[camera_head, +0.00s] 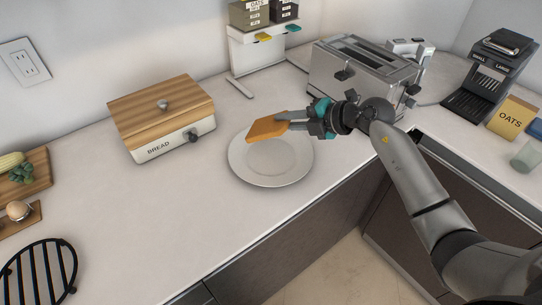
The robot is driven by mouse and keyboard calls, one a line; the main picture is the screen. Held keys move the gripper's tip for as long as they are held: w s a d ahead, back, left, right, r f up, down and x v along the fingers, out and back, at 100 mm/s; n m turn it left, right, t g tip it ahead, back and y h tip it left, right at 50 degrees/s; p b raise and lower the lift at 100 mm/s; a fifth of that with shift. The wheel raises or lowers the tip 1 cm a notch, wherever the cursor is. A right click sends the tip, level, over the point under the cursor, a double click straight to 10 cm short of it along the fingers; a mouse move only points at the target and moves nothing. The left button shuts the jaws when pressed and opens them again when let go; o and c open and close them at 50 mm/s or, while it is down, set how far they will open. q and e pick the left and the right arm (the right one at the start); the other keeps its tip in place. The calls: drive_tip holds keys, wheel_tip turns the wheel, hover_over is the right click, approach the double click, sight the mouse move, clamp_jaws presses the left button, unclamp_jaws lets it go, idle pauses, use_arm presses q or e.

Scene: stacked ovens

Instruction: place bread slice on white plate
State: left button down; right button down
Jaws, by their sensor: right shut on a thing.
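A brown bread slice (266,128) is held by my right gripper (288,122), which is shut on its right end. The slice is above the back part of the white plate (271,176) and covers some of its far rim. The plate lies on the white counter, and the part of it that shows is empty. I cannot tell exactly how high the slice is above the plate. My left gripper is not in view.
A bread box (162,117) with a wooden lid stands left of the plate. A silver toaster (362,75) is behind my right arm. A black rack (40,275) and a wooden board (38,170) are at the left. The counter's front edge runs close below the plate.

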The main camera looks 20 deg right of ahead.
wheel_tip(320, 180, down, 5)
drive_tip(key=b, duration=0.4)
drive_tip(key=shift+f, duration=0.15)
drive_tip(key=shift+f+b, duration=0.4)
drive_tip(key=c, duration=1)
unclamp_jaws()
drive_tip(key=p+v, duration=0.5)
drive_tip(key=v, duration=0.2)
drive_tip(key=shift+s+d+r+p, duration=0.1)
drive_tip(key=shift+d+r+p, duration=0.05)
drive_tip(key=shift+p, duration=0.25)
drive_tip(key=shift+s+d, duration=0.2)
drive_tip(key=shift+s, duration=0.05)
